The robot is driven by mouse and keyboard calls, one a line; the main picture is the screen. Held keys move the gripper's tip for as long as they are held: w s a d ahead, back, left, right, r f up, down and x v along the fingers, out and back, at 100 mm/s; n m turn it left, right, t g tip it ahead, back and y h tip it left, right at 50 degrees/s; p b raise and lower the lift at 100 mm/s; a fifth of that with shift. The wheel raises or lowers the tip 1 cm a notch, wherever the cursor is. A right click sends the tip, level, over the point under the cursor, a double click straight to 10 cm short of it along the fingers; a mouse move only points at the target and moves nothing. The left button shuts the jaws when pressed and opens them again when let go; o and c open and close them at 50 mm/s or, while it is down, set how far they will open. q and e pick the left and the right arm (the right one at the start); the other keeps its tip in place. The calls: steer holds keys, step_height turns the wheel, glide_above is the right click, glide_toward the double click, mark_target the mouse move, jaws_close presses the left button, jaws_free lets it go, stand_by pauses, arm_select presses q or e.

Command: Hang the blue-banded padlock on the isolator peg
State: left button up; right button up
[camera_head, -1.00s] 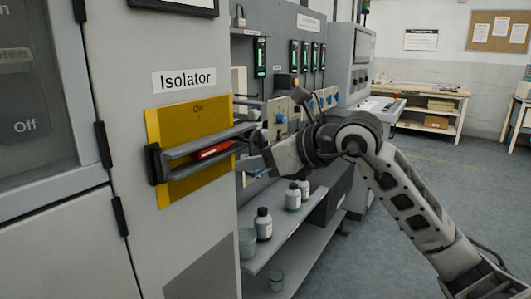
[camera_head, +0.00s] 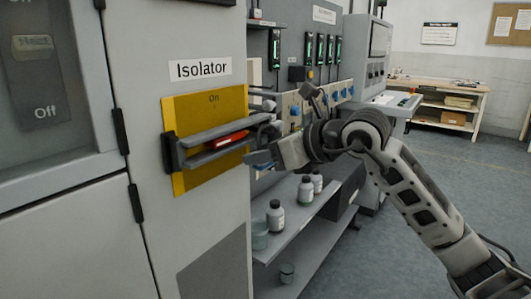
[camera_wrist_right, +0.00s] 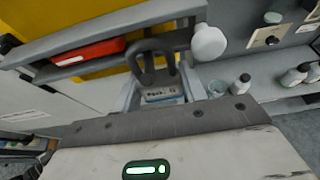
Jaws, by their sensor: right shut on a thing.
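The isolator has a yellow plate (camera_head: 206,108) with a red bar (camera_head: 232,139) between two grey rails (camera_head: 215,132) that jut out to the right. In the right wrist view the red bar (camera_wrist_right: 88,51) is at upper left, and a pale round knob (camera_wrist_right: 208,42) stands near the rail end; I cannot tell if it is the peg's tip. My right gripper (camera_head: 262,157) is shut on the padlock (camera_wrist_right: 162,96), just right of the rails. Its dark shackle (camera_wrist_right: 152,62) points up, close to the rails; I cannot tell whether it encircles anything. My left gripper is out of view.
The cabinet front (camera_head: 205,225) is close on the left. A shelf (camera_head: 300,217) with several bottles (camera_head: 275,217) lies below my right gripper. A panel with blue-marked fittings (camera_head: 318,100) is behind it. Open floor (camera_head: 470,180) is to the right.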

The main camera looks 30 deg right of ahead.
steer(key=o, duration=1.2)
steer(key=shift+c, duration=0.2)
